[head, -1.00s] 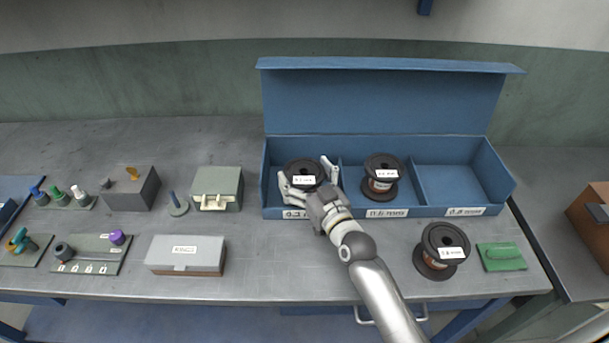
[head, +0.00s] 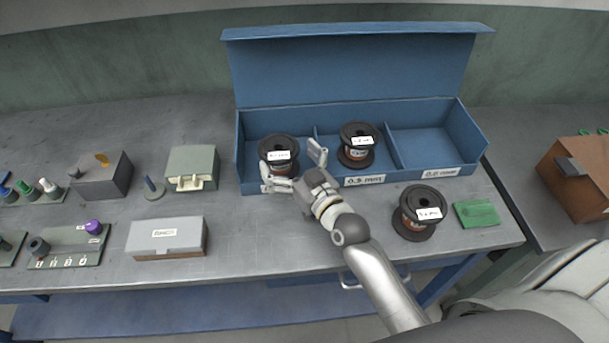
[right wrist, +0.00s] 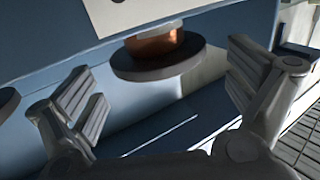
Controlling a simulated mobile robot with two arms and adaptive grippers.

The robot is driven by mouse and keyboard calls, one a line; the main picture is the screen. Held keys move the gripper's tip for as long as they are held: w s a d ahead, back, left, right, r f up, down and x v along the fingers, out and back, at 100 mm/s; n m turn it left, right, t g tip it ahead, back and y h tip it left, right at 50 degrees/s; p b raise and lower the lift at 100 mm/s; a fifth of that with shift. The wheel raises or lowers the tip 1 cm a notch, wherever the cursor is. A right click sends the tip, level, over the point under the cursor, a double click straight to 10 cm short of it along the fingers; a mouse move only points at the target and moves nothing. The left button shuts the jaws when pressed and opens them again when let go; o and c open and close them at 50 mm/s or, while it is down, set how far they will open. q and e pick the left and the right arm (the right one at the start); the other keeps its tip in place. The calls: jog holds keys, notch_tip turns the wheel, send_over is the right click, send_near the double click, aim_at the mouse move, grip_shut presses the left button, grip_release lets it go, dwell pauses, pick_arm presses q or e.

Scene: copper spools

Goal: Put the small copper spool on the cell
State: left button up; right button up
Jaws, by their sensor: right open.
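A blue box (head: 467,168) with an open lid has three cells in a row. A dark spool with copper winding (head: 280,170) stands in the left cell, and another spool (head: 357,158) stands in the middle cell. The right cell (head: 425,146) is empty. A third spool (head: 415,226) stands on the table in front of the box. I cannot tell which is the small one. My right gripper (head: 291,165) is open at the front of the left cell, by its spool. In the right wrist view a copper spool (right wrist: 158,58) shows beyond the spread fingers. My left gripper is out of view.
A green block (head: 477,213) lies right of the table spool. A grey case (head: 167,238), a green box (head: 192,168) and small fixtures are on the left. A brown box (head: 578,180) is at the far right. The table between the grey case and my right arm is clear.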

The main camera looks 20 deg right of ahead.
jog(key=s, duration=0.2)
jog(key=s+d, duration=0.1)
jog(key=s, duration=0.4)
jog(key=shift+d+b, duration=0.25)
jog(key=shift+b, duration=0.1)
jog(key=shift+s+d+r, duration=0.1)
jog(key=shift+s+r, duration=0.05)
jog(key=shift+s, duration=0.3)
